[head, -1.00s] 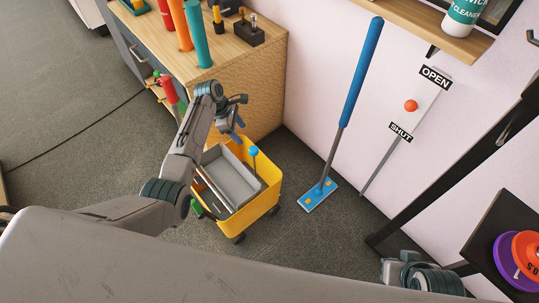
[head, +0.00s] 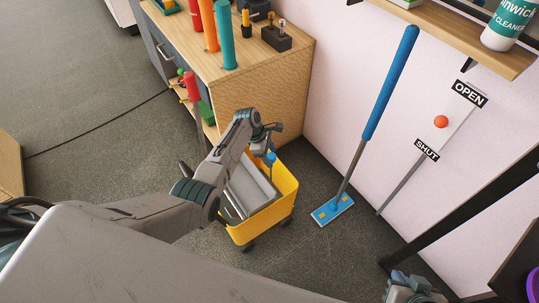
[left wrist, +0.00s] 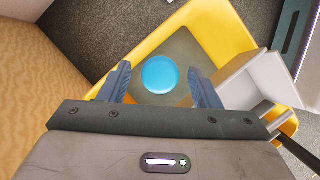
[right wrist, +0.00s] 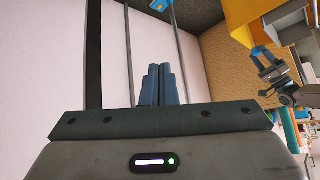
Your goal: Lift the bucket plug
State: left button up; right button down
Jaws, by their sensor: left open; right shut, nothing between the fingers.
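The yellow bucket (head: 287,192) stands on the floor beside the wooden cabinet. The plug's round blue knob (head: 271,157) shows inside it, at its back part. In the left wrist view the knob (left wrist: 159,75) lies between my left gripper's fingers (left wrist: 157,82), above a dark bucket bottom. My left gripper (head: 267,150) is open over the bucket and points down at the knob; I cannot tell if the fingers touch it. My right gripper (right wrist: 160,75) is shut and empty, well away from the bucket; part of its arm shows at the head view's bottom edge.
A grey wringer tray (head: 250,190) fills the bucket's front part. The wooden cabinet (head: 260,75) with coloured cylinders stands close behind. A blue mop (head: 390,85) leans on the wall at right, near the OPEN/SHUT lever (head: 441,122). Floor is free at left.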

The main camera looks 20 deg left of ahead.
aim_at(275, 156)
pick_arm(q)
jog(key=shift+c, duration=0.5)
